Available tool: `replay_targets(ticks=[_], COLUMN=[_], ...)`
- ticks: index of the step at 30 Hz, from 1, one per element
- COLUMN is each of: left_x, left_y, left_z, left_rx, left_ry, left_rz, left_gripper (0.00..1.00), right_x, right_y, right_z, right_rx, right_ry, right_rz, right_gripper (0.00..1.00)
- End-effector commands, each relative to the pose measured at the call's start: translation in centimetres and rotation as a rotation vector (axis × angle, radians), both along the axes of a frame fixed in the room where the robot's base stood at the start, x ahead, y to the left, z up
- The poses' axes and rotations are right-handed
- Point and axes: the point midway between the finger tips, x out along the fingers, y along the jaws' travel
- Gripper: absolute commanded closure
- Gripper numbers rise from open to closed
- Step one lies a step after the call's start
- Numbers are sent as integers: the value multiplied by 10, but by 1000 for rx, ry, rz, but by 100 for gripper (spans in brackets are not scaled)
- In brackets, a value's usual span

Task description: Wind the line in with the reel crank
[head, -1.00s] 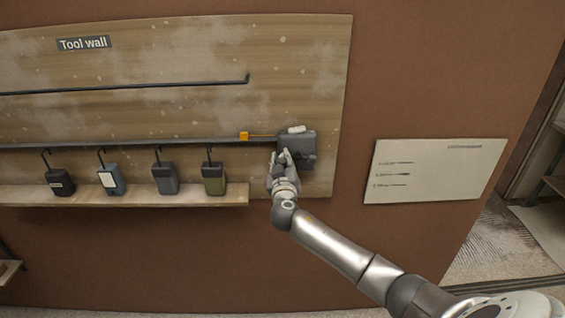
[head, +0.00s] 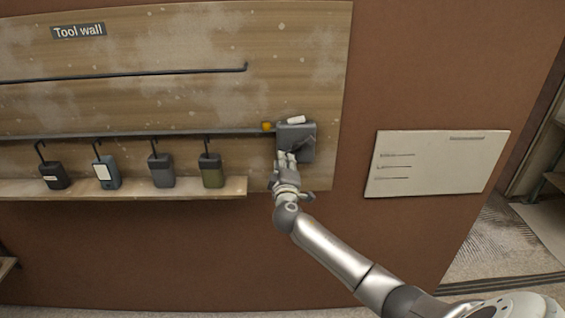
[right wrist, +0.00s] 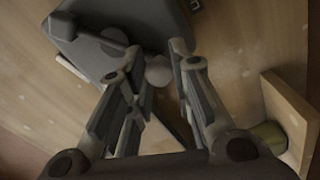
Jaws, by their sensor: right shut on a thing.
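The reel (head: 300,136) is a dark grey box at the right end of the tool wall's lower rail, and it fills the top of the right wrist view (right wrist: 110,55). An orange tag (head: 266,126) sits close to the reel's left side; little or no line shows between them. My right gripper (head: 286,160) is at the reel's lower front. In the right wrist view its fingers are shut on a pale round crank knob (right wrist: 158,72); the crank arm is partly hidden. My left gripper is not in view.
A white sign (head: 437,165) is on the wall to the right. The wall below the shelf is bare.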

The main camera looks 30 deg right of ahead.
Motion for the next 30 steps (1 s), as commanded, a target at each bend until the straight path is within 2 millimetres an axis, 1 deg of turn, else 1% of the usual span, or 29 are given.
replay_targets(ticks=[1,9,15,21,30], left_x=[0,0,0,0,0], left_y=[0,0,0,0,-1], left_z=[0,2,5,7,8], left_rx=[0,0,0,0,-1], left_ry=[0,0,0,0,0], left_rz=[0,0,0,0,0], left_gripper=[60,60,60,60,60], right_x=[-1,-5,-8,-11,-12], right_y=[-1,-8,-13,-16,-18], right_z=[-4,-11,-15,-18,-20], right_rx=[-38,-247,-366,-449,-498], right_ry=[26,154,228,280,311], right_rz=[1,3,3,2,3], right_gripper=[100,100,100,100,100])
